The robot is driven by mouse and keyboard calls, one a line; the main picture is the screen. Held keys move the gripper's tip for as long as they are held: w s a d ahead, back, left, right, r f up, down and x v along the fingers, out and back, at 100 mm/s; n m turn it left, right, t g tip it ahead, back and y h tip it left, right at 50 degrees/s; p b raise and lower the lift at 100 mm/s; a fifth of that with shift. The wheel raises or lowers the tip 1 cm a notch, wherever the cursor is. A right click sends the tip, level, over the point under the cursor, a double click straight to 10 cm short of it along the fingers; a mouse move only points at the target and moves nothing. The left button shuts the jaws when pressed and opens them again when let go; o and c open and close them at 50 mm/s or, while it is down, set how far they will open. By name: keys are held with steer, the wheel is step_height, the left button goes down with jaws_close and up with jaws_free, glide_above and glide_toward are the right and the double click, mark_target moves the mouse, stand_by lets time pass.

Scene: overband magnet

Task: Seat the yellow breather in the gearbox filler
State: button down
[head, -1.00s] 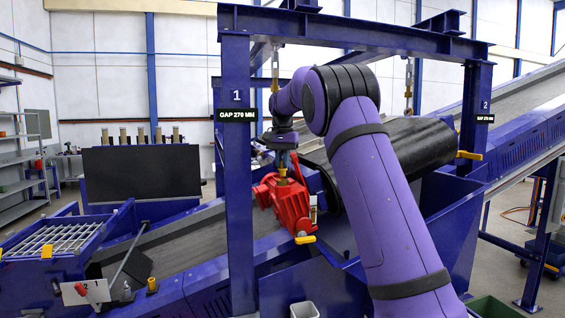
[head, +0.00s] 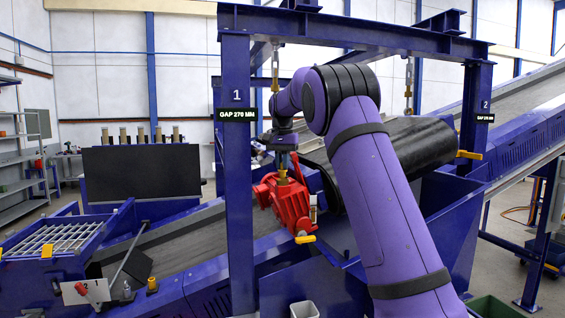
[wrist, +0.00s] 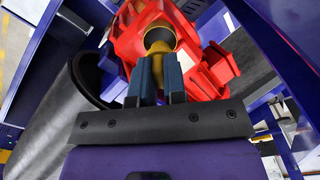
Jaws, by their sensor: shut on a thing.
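The red gearbox (head: 289,203) hangs at the conveyor, behind and to the right of the post marked 1. My gripper (head: 282,165) is above it, pointing down. In the wrist view my gripper (wrist: 160,70) is shut on the yellow breather (wrist: 160,45). The breather is at a dark round opening on top of the gearbox (wrist: 125,40), which is the filler. Its lower end is hidden, so I cannot tell how deep it sits. In the head view the breather (head: 283,180) shows as a small yellow patch below the fingers.
The blue post 1 (head: 237,180) stands close to the left of my gripper. A black drum (head: 415,150) lies behind my arm to the right. A yellow-handled valve (head: 305,239) sticks out below the gearbox. A chain (head: 275,68) hangs above.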

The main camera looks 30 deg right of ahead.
steer(key=shift+f, duration=1)
steer(key=c, duration=1.1)
jaws_free()
step_height(320, 180, up, 10)
steer(key=shift+r, duration=0.35)
